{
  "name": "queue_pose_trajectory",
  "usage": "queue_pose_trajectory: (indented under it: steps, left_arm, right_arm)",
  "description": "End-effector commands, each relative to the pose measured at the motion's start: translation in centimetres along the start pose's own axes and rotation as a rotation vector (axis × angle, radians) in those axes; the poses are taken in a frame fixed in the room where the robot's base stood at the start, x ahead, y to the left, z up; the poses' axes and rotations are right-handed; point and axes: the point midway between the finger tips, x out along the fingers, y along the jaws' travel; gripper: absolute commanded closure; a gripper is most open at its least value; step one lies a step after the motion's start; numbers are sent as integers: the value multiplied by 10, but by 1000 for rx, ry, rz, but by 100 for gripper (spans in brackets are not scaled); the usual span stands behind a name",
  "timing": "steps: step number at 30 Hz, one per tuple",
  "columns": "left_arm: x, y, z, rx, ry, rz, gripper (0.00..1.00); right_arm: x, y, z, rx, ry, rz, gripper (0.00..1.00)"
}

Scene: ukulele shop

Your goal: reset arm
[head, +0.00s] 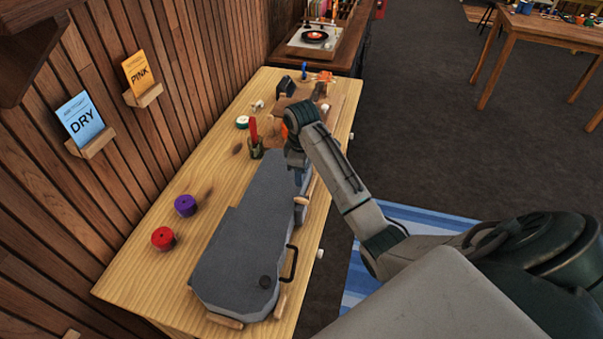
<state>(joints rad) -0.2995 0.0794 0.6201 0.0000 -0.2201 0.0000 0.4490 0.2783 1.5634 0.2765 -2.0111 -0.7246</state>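My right arm comes in from the lower right and reaches over the wooden bench. My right gripper (298,176) points down beside the narrow far end of a closed grey ukulele case (240,250). Its fingers are small and partly hidden by the wrist, so I cannot tell whether they are open or whether they touch the case. The case lies on the bench with its black handle (290,263) on the right side. My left gripper is not in view.
The bench (135,270) also holds a red roll (163,238), a purple roll (185,205), a green cup (256,152) and small tools at the far end. A slatted wall with DRY (80,118) and PINK (140,74) cards stands left.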

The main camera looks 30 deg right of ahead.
Motion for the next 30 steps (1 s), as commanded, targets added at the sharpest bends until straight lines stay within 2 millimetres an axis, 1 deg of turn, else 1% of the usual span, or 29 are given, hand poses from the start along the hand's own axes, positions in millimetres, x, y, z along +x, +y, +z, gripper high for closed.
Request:
queue_pose_trajectory:
  steps: [10, 14, 17, 18, 22, 26, 27, 30]
  left_arm:
    - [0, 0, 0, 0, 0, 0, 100]
    - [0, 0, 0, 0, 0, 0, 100]
    - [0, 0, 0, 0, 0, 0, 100]
    - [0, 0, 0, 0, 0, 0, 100]
    - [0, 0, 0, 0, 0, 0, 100]
    - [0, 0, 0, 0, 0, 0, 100]
    - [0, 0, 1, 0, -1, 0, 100]
    - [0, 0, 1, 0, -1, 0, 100]
  right_arm:
    - [1, -1, 0, 1, 0, 1, 62]
    - [14, -15, 7, 22, 3, 13, 62]
    - [34, -40, 20, 66, 10, 37, 62]
    - [43, -52, 27, 90, 16, 49, 62]
    - [65, -98, 54, 177, 47, 91, 62]
    - [77, -144, 82, 270, 88, 125, 62]
    - [78, -158, 91, 300, 102, 133, 62]
    - [77, -190, 113, 374, 139, 153, 62]
